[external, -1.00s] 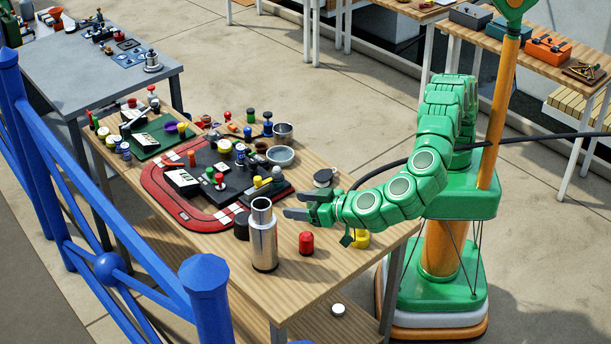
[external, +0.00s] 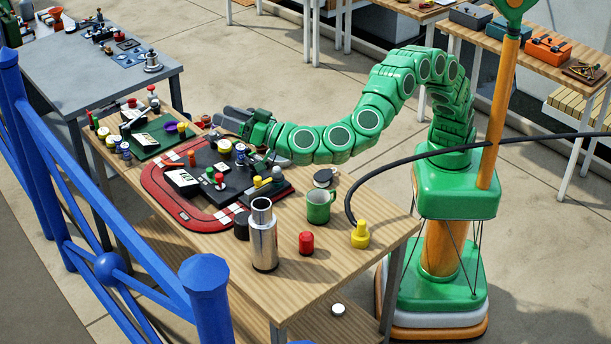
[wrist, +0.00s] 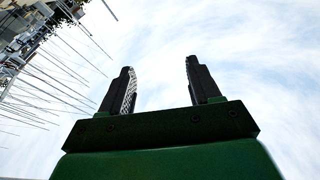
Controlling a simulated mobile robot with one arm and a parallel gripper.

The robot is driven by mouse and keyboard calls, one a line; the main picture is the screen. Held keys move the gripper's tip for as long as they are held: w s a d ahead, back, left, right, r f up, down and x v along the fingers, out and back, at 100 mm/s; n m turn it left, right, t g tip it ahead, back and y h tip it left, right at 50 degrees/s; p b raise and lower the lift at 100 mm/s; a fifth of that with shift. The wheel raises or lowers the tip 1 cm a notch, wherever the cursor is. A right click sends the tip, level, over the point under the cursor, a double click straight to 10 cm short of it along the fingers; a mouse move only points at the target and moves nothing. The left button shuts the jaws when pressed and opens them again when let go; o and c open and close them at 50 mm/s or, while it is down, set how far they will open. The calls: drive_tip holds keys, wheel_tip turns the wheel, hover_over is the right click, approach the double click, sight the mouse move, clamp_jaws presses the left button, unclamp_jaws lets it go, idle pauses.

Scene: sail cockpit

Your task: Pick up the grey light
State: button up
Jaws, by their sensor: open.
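A small grey dome (external: 277,172), which may be the grey light, stands on the right part of a black panel on the wooden table. I cannot tell for sure at this size. My gripper (external: 220,119) is raised over the far side of this table, beyond the dome and to its left. In the wrist view my gripper (wrist: 160,70) is open, with only sky between its fingers. The light does not show in that view.
A red tray (external: 163,202) with black panels and several knobs covers the table's middle. A steel flask (external: 263,240), green mug (external: 319,205), red cylinder (external: 306,242) and yellow object (external: 360,236) stand nearer. A blue railing (external: 75,190) runs along the left.

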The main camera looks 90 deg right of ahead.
drive_tip(key=w+d+r+n+t+y, duration=0.1)
drive_tip(key=w+d+r+n+y, duration=0.2)
drive_tip(key=d+r+n+y, duration=0.4)
drive_tip(key=w+d+r+n+t+y, duration=0.1)
drive_tip(key=w+d+r+n+y, duration=0.15)
drive_tip(key=d+n+y, duration=0.45)
drive_tip(key=s+d+f+n+g+y, duration=0.1)
drive_tip(key=s+d+f+n+g, duration=0.1)
drive_tip(key=s+d+f+g, duration=0.9)
drive_tip(key=s+d+f+n+g+y, duration=0.1)
drive_tip(key=s+d+f+g, duration=0.2)
drive_tip(key=s+d+f, duration=0.95)
approach(279, 168)
wheel_tip(279, 168, down, 3)
drive_tip(key=w+a, duration=0.1)
drive_tip(key=shift+w+r+x, duration=0.1)
drive_tip(key=shift+r+x, duration=0.05)
drive_tip(key=shift+x, duration=0.9)
drive_tip(key=shift+w+r+x, duration=0.1)
drive_tip(key=shift+w+x, duration=0.05)
drive_tip(key=shift+x, duration=0.9)
drive_tip(key=shift+w+r+x, duration=0.1)
drive_tip(key=shift+r+x, duration=0.05)
drive_tip(key=shift+x, duration=1.8)
